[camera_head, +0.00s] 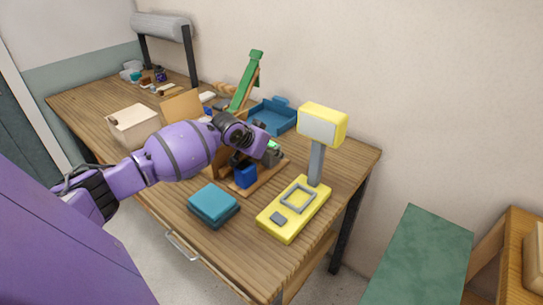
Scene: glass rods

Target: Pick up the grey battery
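My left arm, purple, reaches in from the left, and its gripper (250,152) is over a small wooden stand near the middle of the table. The fingers are small and partly hidden by the wrist, so I cannot tell whether they are open or shut. A dark grey block (271,157) is beside the fingers on the right, with a bit of green near it; it may be the grey battery, but it is too small to be sure. A blue block (246,176) is in front of it on the wooden stand (266,182). My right gripper is not in view.
A yellow scale-like device (294,220) with an upright display (320,124) stands at the right front. A teal box (213,204) lies at the front edge. Behind are a blue tray (274,117), a green ramp (245,82) and a beige box (132,124).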

